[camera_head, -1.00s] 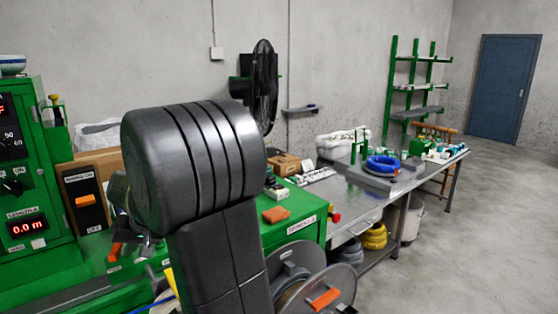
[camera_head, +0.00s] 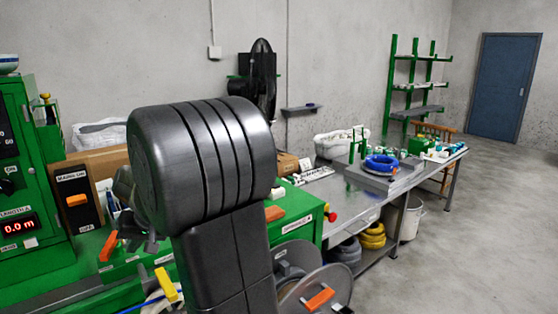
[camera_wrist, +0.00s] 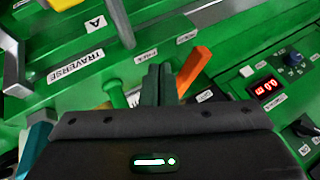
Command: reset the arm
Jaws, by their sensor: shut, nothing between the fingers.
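My gripper (camera_wrist: 158,84) shows at the middle of the wrist view, its two dark fingers close together with nothing between them. It is over the green machine, near an orange lever (camera_wrist: 194,68) and a "TRAVERSE" label (camera_wrist: 76,65). In the head view my arm covers the middle of the picture and the gripper is mostly hidden behind it. A coiled blue cable (camera_head: 381,163) lies on a grey block on the far bench.
The green machine (camera_head: 32,180) with a red 0.0 m display stands at the left. A cable reel (camera_head: 315,292) is close beside my arm. A metal bench (camera_head: 350,205) runs to the right, with yellow coils (camera_head: 372,238) below. The floor at the right is clear.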

